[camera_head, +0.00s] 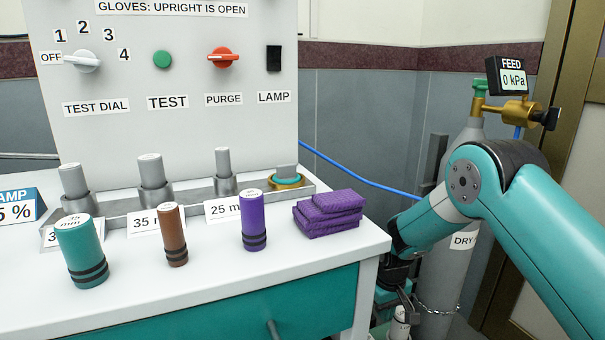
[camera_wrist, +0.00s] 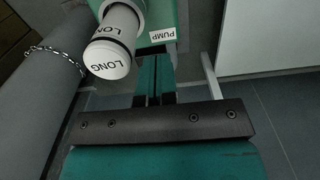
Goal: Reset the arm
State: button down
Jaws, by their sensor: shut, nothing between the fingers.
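My arm reaches in from the right of the head view, bent at the elbow, with its forearm sloping down to the left. My gripper (camera_head: 404,298) hangs low beside the bench's right end, partly hidden and dark there. In the wrist view my gripper (camera_wrist: 154,80) has its two fingers together with nothing between them. A white cylinder marked LONG (camera_wrist: 108,58) stands just left of the fingers, by a green block labelled PUMP (camera_wrist: 163,34). The fingers appear close to the block; I cannot tell whether they touch it.
The white bench (camera_head: 330,258) holds teal, brown and purple cylinders and folded purple cloths (camera_head: 328,214). Behind stands a panel with dials (camera_head: 170,100). A chained grey gas cylinder (camera_head: 462,270) with a brass regulator (camera_head: 515,109) stands close behind my arm. Open floor (camera_wrist: 285,110) shows at the wrist view's right.

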jog(key=s+d+r+m+t, duration=0.1)
jog(key=s+d+r, duration=0.25)
jog(key=r, duration=0.45)
jog(key=s+d+r+m, duration=0.1)
jog(key=s+d+r, duration=0.1)
jog(key=s+r, duration=0.4)
jog(key=s+d+r+m+t, duration=0.1)
jog(key=s+d+r, duration=0.1)
jog(key=s+r, duration=0.3)
jog(key=s+d+r+m+t, duration=0.1)
jog(key=s+d+r, duration=0.15)
jog(key=s, duration=0.55)
jog(key=s+a+n+g+y+b, duration=0.35)
jog(key=s+a+n+b, duration=0.4)
jog(key=s+a, duration=0.55)
notch_tip(320, 180, up, 39)
jog(key=w+a+p, duration=0.2)
jog(key=p, duration=3.6)
jog(key=shift+m+y, duration=0.35)
jog(key=shift+m, duration=0.1)
jog(key=shift+t, duration=0.25)
